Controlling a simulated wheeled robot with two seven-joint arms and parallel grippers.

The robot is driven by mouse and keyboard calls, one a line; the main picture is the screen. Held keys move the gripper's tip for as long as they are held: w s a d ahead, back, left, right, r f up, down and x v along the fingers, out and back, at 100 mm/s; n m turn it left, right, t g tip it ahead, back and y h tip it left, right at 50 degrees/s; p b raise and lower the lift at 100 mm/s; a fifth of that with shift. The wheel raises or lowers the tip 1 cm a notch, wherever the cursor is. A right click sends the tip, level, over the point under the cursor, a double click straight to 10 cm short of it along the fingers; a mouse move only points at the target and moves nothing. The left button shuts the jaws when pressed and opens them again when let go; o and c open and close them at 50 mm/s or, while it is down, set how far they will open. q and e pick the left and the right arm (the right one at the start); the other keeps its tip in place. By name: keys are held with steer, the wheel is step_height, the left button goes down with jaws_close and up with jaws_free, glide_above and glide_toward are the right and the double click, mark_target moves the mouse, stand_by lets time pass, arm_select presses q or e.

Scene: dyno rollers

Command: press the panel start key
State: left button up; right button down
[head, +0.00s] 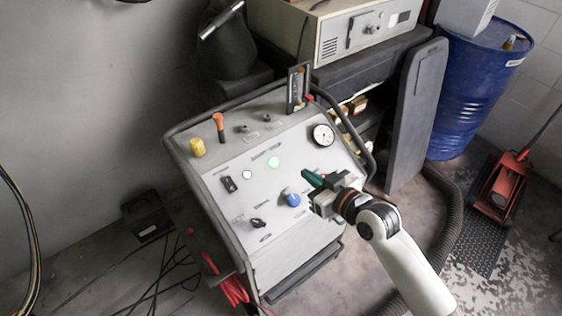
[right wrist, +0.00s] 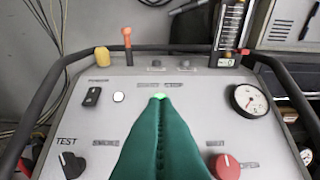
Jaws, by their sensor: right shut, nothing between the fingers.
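The grey control panel (head: 245,178) fills the sloped top of a wheeled cart. A round green key (head: 274,161) glows on its upper middle; its label is too small to read. In the right wrist view the green glow (right wrist: 159,96) shows just beyond the fingertips. My right gripper (head: 308,174) is shut and empty, its green fingers pointing toward the panel. In the head view the fingertips are to the right of and below the glowing key, apart from it. The fingers (right wrist: 159,125) hide the panel's lower middle in the wrist view. My left gripper is not in view.
Near the fingers are a blue knob (head: 292,199), a red knob (right wrist: 227,167), a gauge (head: 322,134) and a black rotary switch (head: 258,223). A black rocker (head: 229,184) and white light (head: 247,174) sit left. A flow tube (head: 298,88) and black frame bar rise behind.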

steer(key=p, duration=0.2)
glide_toward(272, 158)
steer(key=w+a+r, duration=0.2)
steer(key=w, duration=0.1)
steer(key=shift+w+a, duration=0.1)
steer(key=shift+w+a+f, duration=0.15)
steer(key=shift+w+f, duration=0.05)
steer(key=shift+f, duration=0.4)
steer(key=shift+w+a+f, duration=0.15)
steer(key=shift+w+f, duration=0.05)
steer(key=shift+f, duration=0.4)
steer(key=shift+w+a+f+b, duration=0.2)
steer(key=shift+w+f+b, duration=0.1)
steer(key=shift+f, duration=0.3)
